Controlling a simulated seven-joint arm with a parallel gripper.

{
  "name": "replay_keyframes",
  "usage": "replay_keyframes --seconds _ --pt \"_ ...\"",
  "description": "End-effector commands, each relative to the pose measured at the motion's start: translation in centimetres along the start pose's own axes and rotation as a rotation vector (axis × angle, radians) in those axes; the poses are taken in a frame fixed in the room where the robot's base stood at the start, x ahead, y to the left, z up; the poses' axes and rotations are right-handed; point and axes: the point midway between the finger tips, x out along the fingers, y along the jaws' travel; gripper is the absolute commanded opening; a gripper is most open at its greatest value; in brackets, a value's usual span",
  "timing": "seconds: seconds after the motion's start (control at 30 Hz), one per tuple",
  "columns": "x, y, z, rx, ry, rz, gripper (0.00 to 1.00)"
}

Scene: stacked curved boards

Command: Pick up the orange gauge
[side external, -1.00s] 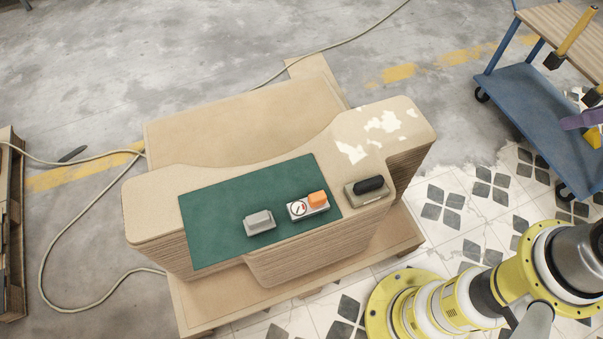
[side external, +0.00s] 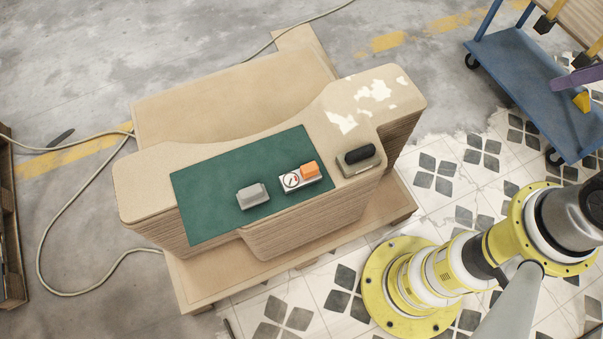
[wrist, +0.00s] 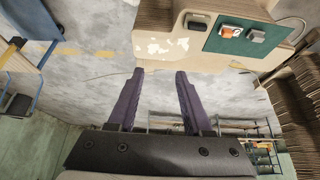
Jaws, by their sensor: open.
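The orange gauge (side external: 310,170) has a white body with a round dial on its left and an orange block on its right. It lies on the green mat (side external: 215,195) on top of the stacked curved boards. It also shows, small, in the wrist view (wrist: 229,31). My gripper (wrist: 160,73) is open, with two dark purple fingers spread apart and nothing between them. The gauge is beyond the fingertips, up and to the right in the wrist view.
A grey block (side external: 252,196) lies on the mat just left of the gauge. A black-topped item (side external: 359,157) sits on a tan holder to the right. A blue cart (side external: 525,85) stands at the right. The mat's left part is bare.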

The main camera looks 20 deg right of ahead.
Motion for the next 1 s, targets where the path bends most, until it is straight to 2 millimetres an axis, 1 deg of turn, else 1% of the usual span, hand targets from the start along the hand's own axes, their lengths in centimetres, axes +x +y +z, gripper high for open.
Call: replay_keyframes --seconds 0.33,0.37,0.4,0.47,0.73,0.87,0.93,0.97,1.0 --pt "0.0 0.0 0.0 0.000 0.000 0.000 0.50" --pt "0.0 0.0 0.0 0.000 0.000 0.000 0.52" --pt "0.0 0.0 0.0 0.000 0.000 0.000 0.59" --pt "0.0 0.0 0.0 0.000 0.000 0.000 0.70" --pt "0.0 0.0 0.0 -0.001 0.000 0.000 0.70" --pt "0.0 0.0 -0.1 -0.046 0.004 0.000 0.70" --pt "-0.4 0.0 -0.8 -0.101 0.028 0.001 0.70" --pt "-0.8 0.0 -1.6 -0.132 0.050 0.003 0.70" --pt "-1.4 0.0 -2.9 -0.177 0.080 0.007 0.70"
